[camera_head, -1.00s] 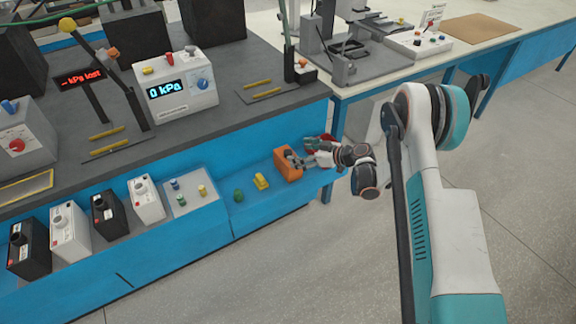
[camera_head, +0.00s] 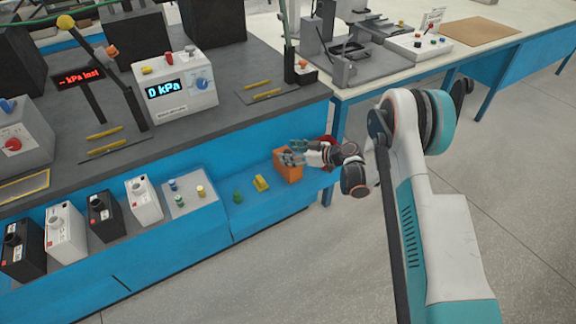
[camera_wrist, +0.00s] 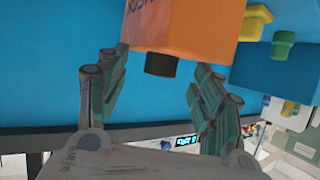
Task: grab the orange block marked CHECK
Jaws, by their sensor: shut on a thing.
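The orange block (camera_head: 289,174) is at the right end of the blue lower ledge (camera_head: 240,212). I cannot tell whether the block is clear of the ledge.
A yellow piece (camera_head: 261,184) and a green piece (camera_head: 238,196) stand left of the block. A red thing (camera_head: 328,140) is behind my gripper.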

